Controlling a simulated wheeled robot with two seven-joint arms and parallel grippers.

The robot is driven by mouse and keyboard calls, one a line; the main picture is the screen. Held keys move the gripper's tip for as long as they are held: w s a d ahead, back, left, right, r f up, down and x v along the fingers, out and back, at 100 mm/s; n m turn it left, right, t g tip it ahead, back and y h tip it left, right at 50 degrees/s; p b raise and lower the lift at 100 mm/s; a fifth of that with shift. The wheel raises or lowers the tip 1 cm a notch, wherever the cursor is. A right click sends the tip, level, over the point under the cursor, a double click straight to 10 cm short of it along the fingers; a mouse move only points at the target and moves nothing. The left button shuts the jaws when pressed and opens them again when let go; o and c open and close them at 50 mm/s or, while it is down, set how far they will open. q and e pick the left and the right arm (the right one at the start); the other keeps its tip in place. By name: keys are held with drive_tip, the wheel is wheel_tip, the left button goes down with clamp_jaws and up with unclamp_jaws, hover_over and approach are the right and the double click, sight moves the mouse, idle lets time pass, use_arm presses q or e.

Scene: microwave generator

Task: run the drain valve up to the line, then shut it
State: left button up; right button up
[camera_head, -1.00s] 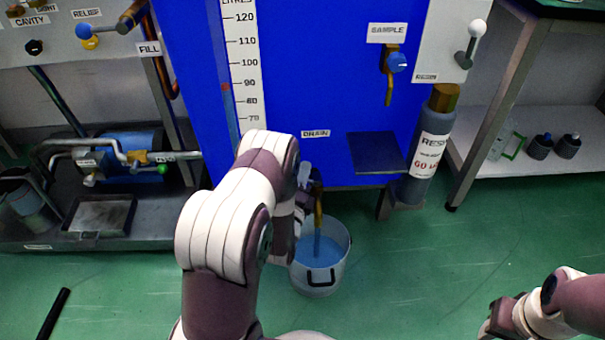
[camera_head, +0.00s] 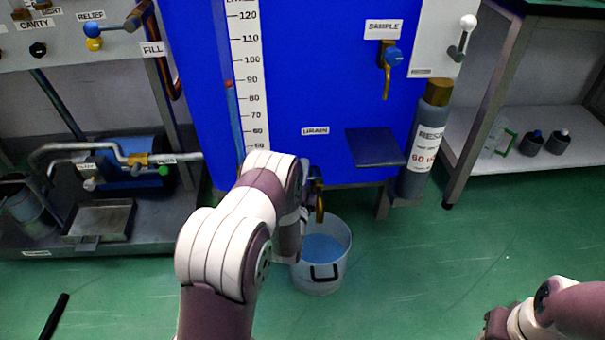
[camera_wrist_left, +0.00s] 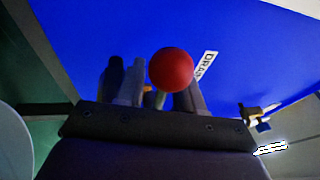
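The drain valve sits under the blue tank below the DRAIN label (camera_head: 315,131). Its brass spout (camera_head: 320,206) points down over a pale bucket (camera_head: 320,283) holding blue liquid (camera_head: 322,248). My left gripper (camera_wrist_left: 158,95) is at the valve, mostly hidden by my arm in the head view. In the left wrist view its fingers stand apart with a red ball knob (camera_wrist_left: 171,68) in front of the gap and some brass behind. Contact is unclear.
The tank's scale (camera_head: 248,80) has a red mark (camera_head: 228,84) near 90. A small dark blue shelf (camera_head: 375,148) and a grey cylinder (camera_head: 422,150) stand right of the drain. A pipework bench (camera_head: 120,220) is at left. Green floor is free right of the bucket.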

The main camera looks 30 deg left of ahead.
use_arm(q)
drive_tip(key=shift+s, duration=0.1)
drive_tip(key=p+v, duration=0.5)
drive_tip(key=v, duration=0.7)
drive_tip(key=shift+s, duration=0.25)
